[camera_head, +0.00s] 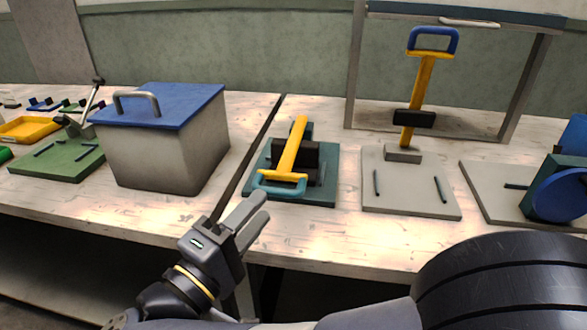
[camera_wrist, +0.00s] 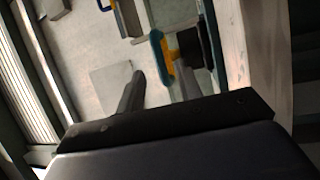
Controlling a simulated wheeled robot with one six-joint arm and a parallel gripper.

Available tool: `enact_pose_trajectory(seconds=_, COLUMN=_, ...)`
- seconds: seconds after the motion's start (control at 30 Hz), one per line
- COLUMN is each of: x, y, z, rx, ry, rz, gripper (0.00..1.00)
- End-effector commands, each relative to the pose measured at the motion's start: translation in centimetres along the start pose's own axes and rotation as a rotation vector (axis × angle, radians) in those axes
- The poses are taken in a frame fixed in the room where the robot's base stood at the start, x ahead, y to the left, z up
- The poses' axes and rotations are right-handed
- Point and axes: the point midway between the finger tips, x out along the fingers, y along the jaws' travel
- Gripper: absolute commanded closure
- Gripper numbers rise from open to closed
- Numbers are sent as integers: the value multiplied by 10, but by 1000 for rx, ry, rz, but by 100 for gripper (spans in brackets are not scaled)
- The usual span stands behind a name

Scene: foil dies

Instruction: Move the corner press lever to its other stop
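I cannot tell which lever is the corner press lever. A yellow lever (camera_head: 293,148) with a teal loop handle (camera_head: 278,188) lies low over a teal base (camera_head: 322,190) with a black block, its handle toward the front. Another yellow lever (camera_head: 420,90) with a blue loop handle (camera_head: 433,40) stands nearly upright on a grey base plate (camera_head: 400,202). My gripper (camera_head: 264,204) is open and empty, in front of and below the teal handle, apart from it. In the wrist view the teal handle (camera_wrist: 157,48) shows beyond my open fingers (camera_wrist: 160,88).
A grey box (camera_head: 165,160) with a blue lid stands left of the teal base. Farther left, a green base (camera_head: 60,160) carries a black-knobbed lever. A blue wheel-like part (camera_head: 557,195) is at right. A grey frame (camera_head: 350,80) stands behind the upright lever. The front table strip is clear.

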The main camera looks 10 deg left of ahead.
Motion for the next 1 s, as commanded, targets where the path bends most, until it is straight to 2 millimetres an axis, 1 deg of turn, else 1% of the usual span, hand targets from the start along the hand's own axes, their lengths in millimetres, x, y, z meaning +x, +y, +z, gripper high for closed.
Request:
enact_pose_trajectory(seconds=0.03, x=10, y=0, z=1, rx=1, ry=-6, rz=-1, gripper=66)
enact_pose_trajectory(seconds=0.2, x=40, y=0, z=1, rx=2, ry=-5, rz=0, gripper=66)
enact_pose_trajectory(seconds=0.4, x=64, y=0, z=0, rx=0, ry=-3, rz=0, gripper=66)
enact_pose_trajectory(seconds=0.6, x=74, y=0, z=0, rx=0, ry=-1, rz=0, gripper=66)
enact_pose_trajectory(seconds=0.87, x=74, y=0, z=0, rx=0, ry=1, rz=0, gripper=66)
enact_pose_trajectory(seconds=1.0, x=74, y=0, z=0, rx=0, ry=0, rz=0, gripper=76)
